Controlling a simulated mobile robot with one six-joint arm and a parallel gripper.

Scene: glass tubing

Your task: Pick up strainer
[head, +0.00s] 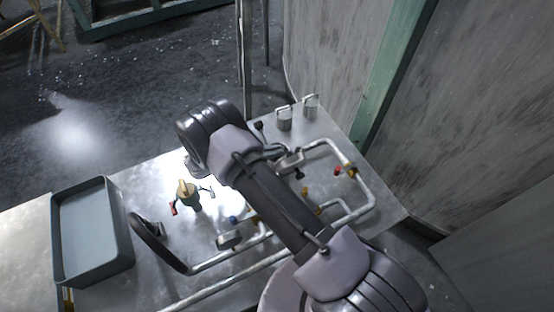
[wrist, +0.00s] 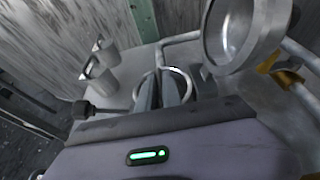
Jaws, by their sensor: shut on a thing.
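In the wrist view my gripper (wrist: 164,92) is shut, with its two dark fingers close together. A thin, pale, curved wire handle shows at the fingers; I take it as part of the strainer (wrist: 187,77). The strainer's body is mostly hidden behind the fingers, so I cannot tell whether it touches the table. In the head view my arm covers the fingertips and what they hold.
Two metal cups with loop handles (head: 285,120) (head: 311,106) stand at the table's far corner. Pipes with valves (head: 350,170) run across the metal table (head: 395,212). A grey tray (head: 124,250) sits at left. A large round metal part (wrist: 240,35) is close at upper right.

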